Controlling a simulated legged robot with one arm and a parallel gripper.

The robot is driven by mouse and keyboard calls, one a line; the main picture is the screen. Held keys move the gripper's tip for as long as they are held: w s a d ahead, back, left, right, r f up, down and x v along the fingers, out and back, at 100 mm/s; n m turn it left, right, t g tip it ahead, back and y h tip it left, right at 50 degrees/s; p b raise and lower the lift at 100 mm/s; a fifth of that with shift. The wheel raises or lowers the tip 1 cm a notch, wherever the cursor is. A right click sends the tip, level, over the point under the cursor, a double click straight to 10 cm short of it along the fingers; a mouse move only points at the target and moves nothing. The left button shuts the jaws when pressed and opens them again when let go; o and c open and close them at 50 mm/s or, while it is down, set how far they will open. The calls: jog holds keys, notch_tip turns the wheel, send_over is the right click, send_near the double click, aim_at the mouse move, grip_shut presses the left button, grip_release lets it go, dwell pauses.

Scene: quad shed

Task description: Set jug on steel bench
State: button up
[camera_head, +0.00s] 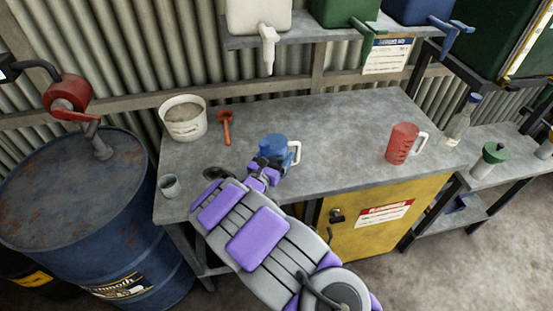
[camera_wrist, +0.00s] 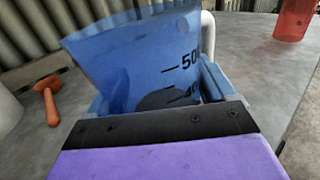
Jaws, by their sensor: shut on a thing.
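A blue jug (camera_head: 277,147) with a white handle is at the middle of the steel bench (camera_head: 335,125). My gripper (camera_head: 268,166) is shut on the jug, reaching it from the front. In the wrist view the blue jug (camera_wrist: 135,60) fills the middle, slightly tilted in the picture, with dark measuring marks on its side. The fingers are partly hidden by the purple and black gripper body. The jug's base is hidden, so I cannot tell whether it touches the bench top.
A red jug (camera_head: 403,143) stands to the right on the bench. A white bucket (camera_head: 184,118), an orange scoop (camera_head: 226,127) and a small grey cup (camera_head: 169,186) are on the left. A bottle (camera_head: 459,122) stands far right. A blue drum (camera_head: 85,215) is left of the bench.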

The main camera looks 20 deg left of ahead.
jog(key=shift+f, duration=0.45)
jog(key=shift+d+r, duration=0.15)
jog(key=shift+d, duration=0.5)
jog(key=o, duration=0.9)
jog(key=shift+a+f, duration=0.1)
jog(key=shift+f, duration=0.15)
jog(key=o, duration=0.3)
jog(key=shift+a, duration=0.3)
